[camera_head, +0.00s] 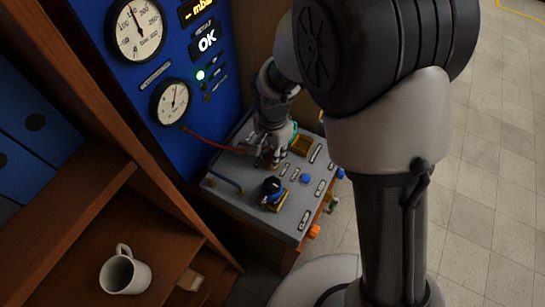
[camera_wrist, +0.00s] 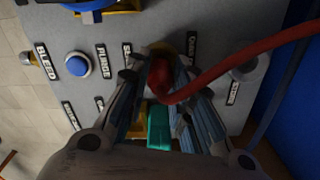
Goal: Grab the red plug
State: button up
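The red plug (camera_wrist: 160,78) stands on the grey panel of the bench in the wrist view, with a red hose (camera_wrist: 238,62) leading off to the upper right. My gripper (camera_wrist: 158,92) is over it, one finger on each side of the plug. The fingers are apart with the plug between their tips. I cannot tell whether they press on it. In the head view my gripper (camera_head: 272,160) is low over the panel's back part and mostly hides the plug. The red hose (camera_head: 212,141) runs from there to the blue gauge board.
The panel (camera_head: 226,191) carries a blue-black knob (camera_head: 271,187), a blue button (camera_head: 306,179) and several labels. A teal part (camera_wrist: 158,127) shows between my fingers. The blue gauge board (camera_head: 210,105) rises behind. A wooden shelf with a white mug (camera_head: 125,275) is at left.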

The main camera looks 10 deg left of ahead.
grip_shut()
jog(key=shift+r, duration=0.15)
